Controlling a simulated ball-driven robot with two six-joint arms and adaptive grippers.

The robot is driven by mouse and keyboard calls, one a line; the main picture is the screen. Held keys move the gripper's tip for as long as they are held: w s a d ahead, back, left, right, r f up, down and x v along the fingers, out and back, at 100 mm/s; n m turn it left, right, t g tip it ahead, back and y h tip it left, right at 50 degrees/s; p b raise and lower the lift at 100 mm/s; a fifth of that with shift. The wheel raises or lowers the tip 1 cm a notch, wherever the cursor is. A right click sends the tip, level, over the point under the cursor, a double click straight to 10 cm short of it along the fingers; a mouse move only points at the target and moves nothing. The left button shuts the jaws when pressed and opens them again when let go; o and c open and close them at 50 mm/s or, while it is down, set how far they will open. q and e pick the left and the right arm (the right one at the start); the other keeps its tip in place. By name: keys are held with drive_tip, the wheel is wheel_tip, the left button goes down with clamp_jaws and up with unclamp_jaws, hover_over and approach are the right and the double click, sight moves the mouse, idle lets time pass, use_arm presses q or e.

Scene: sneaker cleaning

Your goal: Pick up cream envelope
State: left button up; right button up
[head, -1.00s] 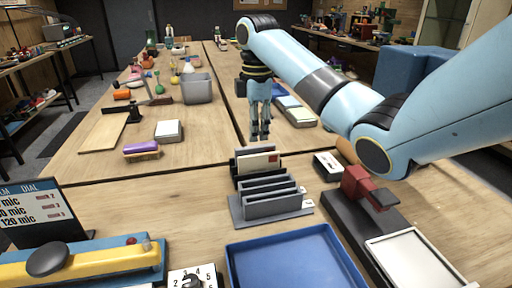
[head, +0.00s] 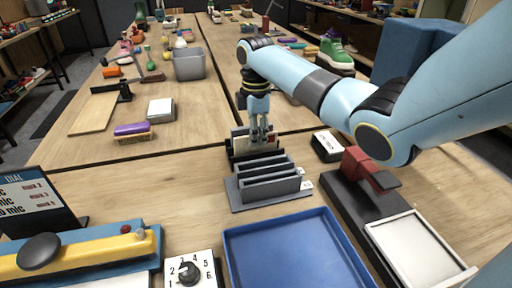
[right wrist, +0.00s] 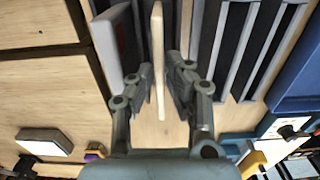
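The cream envelope (head: 239,144) stands upright in a black holder (head: 237,156) behind a grey slotted rack (head: 265,192). A reddish mark shows on its right part. My right gripper (head: 262,142) points down at the envelope and hides part of it in the head view. In the right wrist view the envelope (right wrist: 158,55) shows edge-on between the two fingers of my right gripper (right wrist: 159,85). The fingers are open, one on each side, with a narrow gap visible on the right side. My left gripper is not in view.
A blue tray (head: 295,255) lies in front of the rack. A red and black press (head: 360,172) and a white-black box (head: 327,146) stand to the right. A purple brush (head: 132,132) and a grey bin (head: 188,64) are at the left. Bare tabletop lies left of the rack.

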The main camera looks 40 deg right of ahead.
drive_tip(key=shift+f, duration=0.3)
clamp_jaws()
drive_tip(key=shift+r, duration=0.15)
